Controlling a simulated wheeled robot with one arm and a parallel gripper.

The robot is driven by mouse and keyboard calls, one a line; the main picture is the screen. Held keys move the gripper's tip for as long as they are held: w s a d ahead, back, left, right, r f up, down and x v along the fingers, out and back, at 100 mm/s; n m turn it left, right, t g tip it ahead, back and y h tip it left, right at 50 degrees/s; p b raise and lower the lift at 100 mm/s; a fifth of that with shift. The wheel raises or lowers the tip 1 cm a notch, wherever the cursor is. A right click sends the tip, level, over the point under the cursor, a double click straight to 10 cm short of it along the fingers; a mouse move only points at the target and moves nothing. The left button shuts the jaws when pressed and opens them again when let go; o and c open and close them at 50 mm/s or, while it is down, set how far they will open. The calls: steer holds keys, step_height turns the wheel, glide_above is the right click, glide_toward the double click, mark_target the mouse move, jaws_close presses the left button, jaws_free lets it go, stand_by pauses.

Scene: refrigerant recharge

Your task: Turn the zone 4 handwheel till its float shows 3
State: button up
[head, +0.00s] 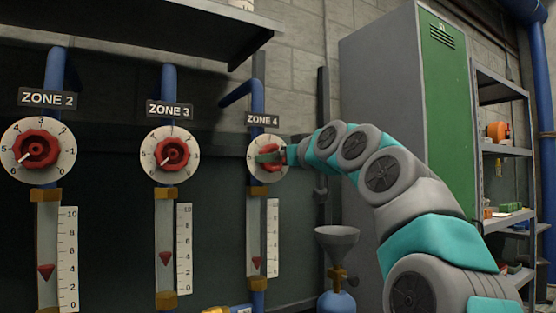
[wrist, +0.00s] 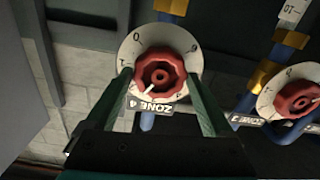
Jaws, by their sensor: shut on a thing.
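The red zone 4 handwheel (wrist: 166,70) sits on a round white numbered dial (wrist: 138,48) in the wrist view. My gripper (head: 270,157) is shut on this handwheel, one finger on each side in the wrist view. In the head view my gripper partly hides the handwheel (head: 272,165). The wheel's white pointer shows in the wrist view, at the side toward the ZONE 4 label. The red zone 4 float (head: 257,262) sits low in its tube, roughly near 2 beside the white scale (head: 272,238); the small marks are hard to read exactly.
The zone 3 handwheel (head: 172,154) and zone 2 handwheel (head: 36,149) are to the left, with their own floats and scales. A grey funnel (head: 337,240) stands below right of zone 4. A grey and green cabinet (head: 445,110) and shelves are at right.

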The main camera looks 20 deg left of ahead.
steer(key=shift+f, duration=0.15)
steer(key=shift+n+b, duration=0.4)
steer(key=shift+n, duration=0.2)
steer(key=shift+n, duration=0.6)
steer(key=o, duration=1.3)
steer(key=shift+b, duration=0.35)
